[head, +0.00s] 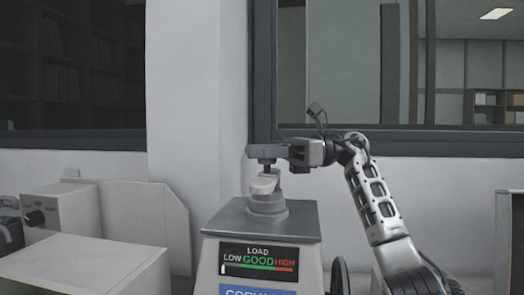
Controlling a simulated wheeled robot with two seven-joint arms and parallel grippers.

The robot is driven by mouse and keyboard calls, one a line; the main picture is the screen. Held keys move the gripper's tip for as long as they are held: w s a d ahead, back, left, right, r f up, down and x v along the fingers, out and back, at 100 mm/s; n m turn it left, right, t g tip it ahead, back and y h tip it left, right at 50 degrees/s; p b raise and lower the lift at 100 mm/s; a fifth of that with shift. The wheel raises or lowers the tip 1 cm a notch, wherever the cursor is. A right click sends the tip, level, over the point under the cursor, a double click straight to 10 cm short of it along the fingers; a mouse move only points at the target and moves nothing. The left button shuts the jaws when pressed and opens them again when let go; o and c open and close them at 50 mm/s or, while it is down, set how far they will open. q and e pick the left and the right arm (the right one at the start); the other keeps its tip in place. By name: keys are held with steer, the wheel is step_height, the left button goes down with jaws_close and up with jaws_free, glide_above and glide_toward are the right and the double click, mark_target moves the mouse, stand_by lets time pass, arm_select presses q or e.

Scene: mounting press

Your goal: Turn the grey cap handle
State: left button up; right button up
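The mounting press (308,223) stands in the middle of the head view with a grey top plate. On it sits a round grey cap (267,206) with a lighter grey handle (264,184) on top. My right gripper (267,153) is directly above the cap handle, reaching in from the right. A short dark piece hangs below the gripper, close to the top of the handle. I cannot tell whether it touches the handle, or whether the fingers are open or shut. My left gripper is not in view.
The press front carries a load gauge (258,260) reading LOW, GOOD, HIGH. A dark round part (340,277) shows at its right side. Pale boxy equipment (85,268) stands at the left. A wall and window frame (262,75) rise behind the press.

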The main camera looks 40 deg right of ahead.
jaws_close()
steer(key=shift+d+f+m+t+h+b, duration=0.1)
steer(key=shift+f+m+t+h+b, duration=0.2)
steer(key=shift+m+t+h+b, duration=0.45)
steer(key=shift+m+t+b, duration=0.25)
steer(key=shift+t+b, duration=0.3)
steer(key=shift+r+m+t+h+b, duration=0.3)
steer(key=shift+m+t+h, duration=0.2)
steer(key=shift+t+h, duration=0.15)
steer(key=shift+w, duration=0.1)
jaws_free()
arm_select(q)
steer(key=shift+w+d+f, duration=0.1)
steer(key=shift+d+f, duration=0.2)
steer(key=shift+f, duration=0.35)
